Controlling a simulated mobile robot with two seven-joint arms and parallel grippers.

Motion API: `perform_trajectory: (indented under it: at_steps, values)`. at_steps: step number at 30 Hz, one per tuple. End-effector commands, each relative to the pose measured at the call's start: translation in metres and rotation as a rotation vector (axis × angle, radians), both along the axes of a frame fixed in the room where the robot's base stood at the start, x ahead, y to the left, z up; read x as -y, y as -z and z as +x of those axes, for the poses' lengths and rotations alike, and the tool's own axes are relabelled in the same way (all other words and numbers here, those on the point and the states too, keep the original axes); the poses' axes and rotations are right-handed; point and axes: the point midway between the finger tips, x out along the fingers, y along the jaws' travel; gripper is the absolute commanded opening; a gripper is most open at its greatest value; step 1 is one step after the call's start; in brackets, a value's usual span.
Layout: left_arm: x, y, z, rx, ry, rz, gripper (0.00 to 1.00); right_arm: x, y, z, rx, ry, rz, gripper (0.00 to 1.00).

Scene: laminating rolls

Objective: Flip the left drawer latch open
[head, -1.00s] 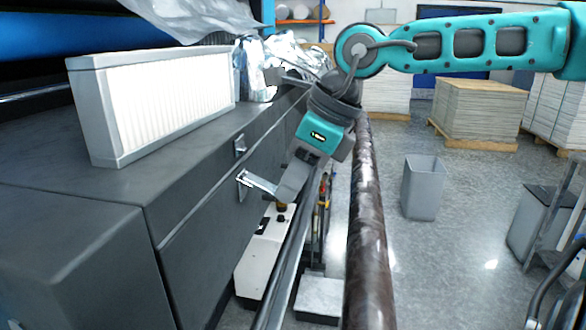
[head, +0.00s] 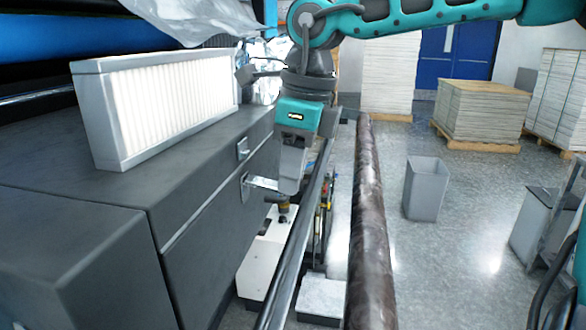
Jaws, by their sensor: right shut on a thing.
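The left drawer latch (head: 262,183) is a small silvery lever on the dark grey drawer front (head: 205,240). It sticks out to the right from its mounting plate, below a small catch plate (head: 242,148) on the body above. My right gripper (head: 281,187) comes down from above and is shut on the outer end of the latch lever. Its fingers partly hide that end. My left gripper is not in view.
A white pleated filter (head: 165,112) stands on the grey cabinet top. A long dark roll (head: 369,220) and a metal rail (head: 296,250) run alongside the drawer front. A grey bin (head: 426,188) and paper stacks on pallets (head: 480,112) stand on the open floor to the right.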

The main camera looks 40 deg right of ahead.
Motion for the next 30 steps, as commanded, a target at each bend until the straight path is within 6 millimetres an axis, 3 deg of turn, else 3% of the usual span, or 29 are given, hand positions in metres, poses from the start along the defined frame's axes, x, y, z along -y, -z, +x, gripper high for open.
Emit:
perform_trajectory:
  at_steps: [2, 3, 10, 20, 30]
  values:
    - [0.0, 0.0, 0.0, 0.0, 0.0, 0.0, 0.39, 0.0, 0.001, -0.001, -0.006, 0.0, -0.001, 0.0]
    - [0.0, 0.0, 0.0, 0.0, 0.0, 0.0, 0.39, 0.0, 0.001, -0.001, -0.006, 0.0, -0.001, 0.29]
    - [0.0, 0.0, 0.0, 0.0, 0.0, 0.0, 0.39, 0.0, 0.0, 0.0, -0.001, 0.0, 0.0, 0.51]
    - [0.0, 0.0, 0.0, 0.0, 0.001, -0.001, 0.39, 0.001, -0.006, 0.0, 0.002, 0.001, 0.001, 0.51]
    - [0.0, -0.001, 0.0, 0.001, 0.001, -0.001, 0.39, 0.008, -0.072, -0.008, 0.006, 0.002, -0.001, 0.51]
